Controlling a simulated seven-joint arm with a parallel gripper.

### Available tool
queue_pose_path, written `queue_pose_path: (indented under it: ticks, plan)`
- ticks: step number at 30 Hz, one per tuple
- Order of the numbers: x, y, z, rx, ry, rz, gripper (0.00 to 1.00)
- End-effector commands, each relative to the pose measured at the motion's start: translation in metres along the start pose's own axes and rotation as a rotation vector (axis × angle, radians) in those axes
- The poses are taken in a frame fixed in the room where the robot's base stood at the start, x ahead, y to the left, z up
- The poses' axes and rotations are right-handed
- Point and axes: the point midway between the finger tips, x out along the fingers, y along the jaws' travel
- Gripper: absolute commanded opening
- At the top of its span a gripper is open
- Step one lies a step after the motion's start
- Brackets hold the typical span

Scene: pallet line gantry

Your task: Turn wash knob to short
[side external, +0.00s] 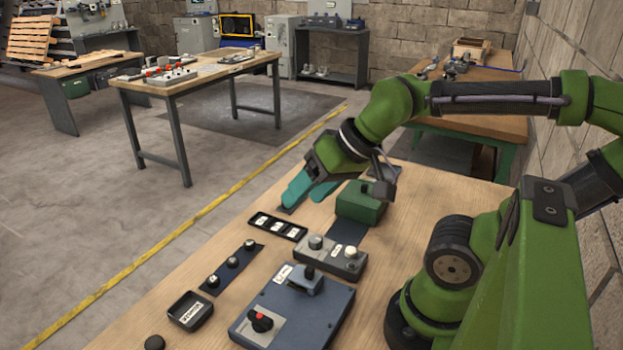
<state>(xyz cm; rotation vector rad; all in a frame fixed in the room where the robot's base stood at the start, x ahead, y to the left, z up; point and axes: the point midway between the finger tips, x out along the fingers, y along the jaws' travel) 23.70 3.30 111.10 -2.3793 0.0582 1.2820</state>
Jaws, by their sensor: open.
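My gripper (311,192) has teal fingers and is open, with a gap between the two fingers. It is over the far part of the wooden bench, just left of a green box (358,208) and partly in front of it. Nothing shows between the fingers. Several knobs are in view: a red and black knob (261,320) on a blue-grey box (315,322), and a grey knob (316,242) and a pale knob (350,250) on a grey box (330,264). I cannot tell which is the wash knob; the labels and any "short" mark are too small to read.
A black strip with several small knobs (232,262), a black tray with white labels (277,227), a small labelled black bin (191,311) and a dark round piece (155,342) lie on the bench (180,270). Bare wood is along its left edge.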

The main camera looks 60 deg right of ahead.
Motion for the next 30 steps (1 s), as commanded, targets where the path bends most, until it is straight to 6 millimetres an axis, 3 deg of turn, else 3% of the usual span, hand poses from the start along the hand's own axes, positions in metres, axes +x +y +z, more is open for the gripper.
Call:
queue_pose_path:
  ticks: [5, 12, 18, 23, 30]
  plan:
    - [0.021, 0.017, -0.018, 0.033, -0.116, 0.068, 0.61]
    - [0.046, 0.075, -0.054, -0.035, -0.376, 0.257, 0.61]
    - [0.038, 0.108, -0.072, -0.125, -0.519, 0.348, 0.61]
    - [0.041, 0.110, -0.064, -0.158, -0.546, 0.338, 0.61]
    - [0.076, 0.125, -0.043, -0.158, -0.549, 0.339, 0.61]
